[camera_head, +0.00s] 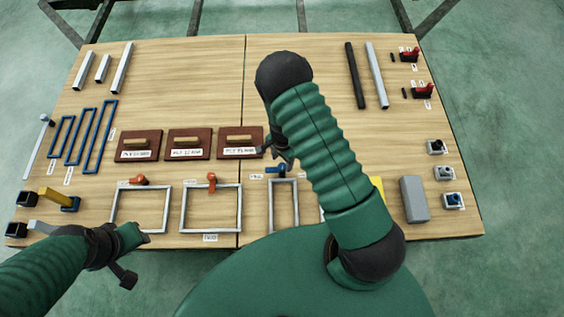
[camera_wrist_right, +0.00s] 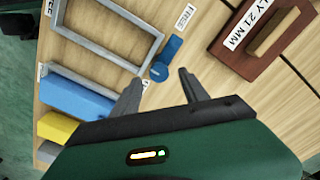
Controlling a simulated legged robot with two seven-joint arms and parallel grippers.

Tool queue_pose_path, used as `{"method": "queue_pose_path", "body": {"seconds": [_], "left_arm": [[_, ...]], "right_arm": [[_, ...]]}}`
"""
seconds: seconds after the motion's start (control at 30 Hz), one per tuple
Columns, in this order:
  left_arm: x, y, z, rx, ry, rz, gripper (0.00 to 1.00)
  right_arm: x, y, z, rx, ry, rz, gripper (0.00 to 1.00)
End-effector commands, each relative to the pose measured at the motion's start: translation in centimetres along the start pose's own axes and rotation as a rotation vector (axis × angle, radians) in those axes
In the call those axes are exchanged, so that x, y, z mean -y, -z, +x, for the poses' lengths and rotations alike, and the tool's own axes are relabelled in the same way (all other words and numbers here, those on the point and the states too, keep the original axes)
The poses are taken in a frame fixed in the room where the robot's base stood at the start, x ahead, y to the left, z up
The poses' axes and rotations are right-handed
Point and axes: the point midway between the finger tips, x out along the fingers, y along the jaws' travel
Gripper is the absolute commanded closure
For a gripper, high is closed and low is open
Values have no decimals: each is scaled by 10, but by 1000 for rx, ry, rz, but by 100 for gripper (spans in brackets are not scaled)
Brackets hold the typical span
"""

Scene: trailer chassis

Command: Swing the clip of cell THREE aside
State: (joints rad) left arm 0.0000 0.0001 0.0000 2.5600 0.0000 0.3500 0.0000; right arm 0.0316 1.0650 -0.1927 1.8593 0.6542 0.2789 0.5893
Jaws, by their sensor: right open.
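The blue clip (camera_head: 277,170) lies at the top end of the third narrow grey frame (camera_head: 271,205); a label beside it is too small to read surely. In the right wrist view the blue clip (camera_wrist_right: 169,55) has a round end near the frame corner (camera_wrist_right: 148,68). My right gripper (camera_wrist_right: 160,84) is open and empty, its fingertips close to the clip's round end, the clip lying just past them. In the head view my right gripper (camera_head: 284,155) is partly hidden by my arm. My left gripper (camera_head: 134,256) hangs over the front left edge; its jaws are unclear.
Two wider frames (camera_head: 160,210) with orange clips (camera_head: 212,183) lie to the left. Brown handled boards (camera_head: 188,144) lie behind; one (camera_wrist_right: 262,40) is near the right gripper. A grey block (camera_head: 414,199) lies right. My right arm hides part of the front row.

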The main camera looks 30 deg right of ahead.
Motion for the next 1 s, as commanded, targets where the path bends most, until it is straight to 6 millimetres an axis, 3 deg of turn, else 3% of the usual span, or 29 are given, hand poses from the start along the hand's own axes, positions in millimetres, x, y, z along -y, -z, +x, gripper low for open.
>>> {"method": "queue_pose_path", "body": {"seconds": [0.03,0.2,0.4,0.6,1.0], "left_arm": [[0,2,-8,0,0,0,64],[0,5,-20,0,0,0,64],[0,7,-31,0,0,0,64],[0,8,-34,0,0,0,64],[0,8,-33,0,0,0,64]], "right_arm": [[2,0,-20,-2,4,-1,48],[2,0,-71,-2,4,-1,48],[2,0,-119,-1,2,1,48],[1,0,-136,0,0,1,48],[1,0,-136,0,0,1,48]]}}
